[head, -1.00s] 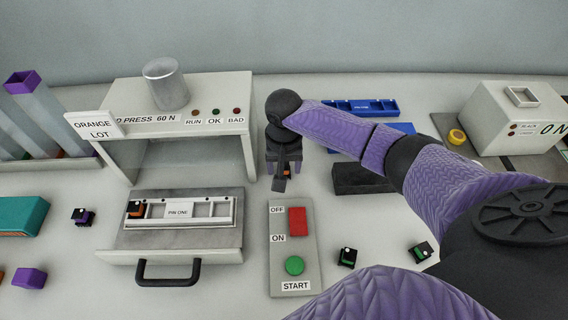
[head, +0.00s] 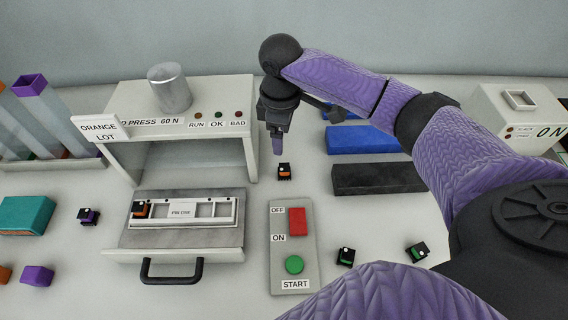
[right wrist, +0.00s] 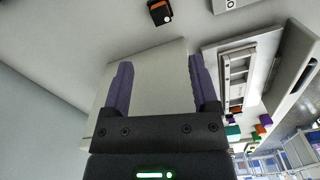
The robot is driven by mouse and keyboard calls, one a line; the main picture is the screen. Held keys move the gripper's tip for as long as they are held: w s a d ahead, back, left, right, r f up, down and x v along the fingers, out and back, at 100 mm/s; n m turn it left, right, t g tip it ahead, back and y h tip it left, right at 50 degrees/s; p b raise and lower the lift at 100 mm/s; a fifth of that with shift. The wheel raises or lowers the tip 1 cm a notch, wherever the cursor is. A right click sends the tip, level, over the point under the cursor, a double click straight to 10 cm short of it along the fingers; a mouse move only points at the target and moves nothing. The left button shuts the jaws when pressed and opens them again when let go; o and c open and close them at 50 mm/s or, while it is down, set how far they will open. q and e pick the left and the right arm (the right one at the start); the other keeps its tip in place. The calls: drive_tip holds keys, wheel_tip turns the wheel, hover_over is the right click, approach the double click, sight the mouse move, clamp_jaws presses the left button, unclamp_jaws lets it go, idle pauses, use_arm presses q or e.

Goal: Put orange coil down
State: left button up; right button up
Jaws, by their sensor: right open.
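The orange coil (head: 284,171), a small black block with an orange band, stands on the table just above the OFF/ON switch panel. It also shows at the top of the right wrist view (right wrist: 160,12). My right gripper (head: 277,145) is above and slightly left of the coil in the head view, apart from it. In the right wrist view its two purple fingers (right wrist: 158,85) are spread with nothing between them. Another orange-marked coil (head: 139,209) sits in the left end of the PIN ONE fixture (head: 182,226). My left gripper is not in view.
The press stand (head: 185,122) is left of my right gripper. The switch panel (head: 291,270) is in front of the coil. Blue (head: 366,140) and black (head: 378,178) blocks lie to the right. Green-marked coils (head: 346,256) and a purple-marked coil (head: 88,215) stand on the table.

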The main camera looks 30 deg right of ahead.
sight(284, 166)
drive_tip(key=f+n+b, duration=0.1)
drive_tip(key=f, duration=0.2)
drive_tip(key=f+n+b, duration=0.1)
drive_tip(key=f, duration=0.3)
drive_tip(key=f+b, duration=0.1)
drive_tip(key=f, duration=0.2)
drive_tip(key=shift+s+d+f+n+b, duration=0.15)
drive_tip(key=shift+s+f+n+b, duration=0.1)
drive_tip(key=shift+n+b, duration=0.15)
drive_tip(key=shift+r, duration=0.1)
clamp_jaws()
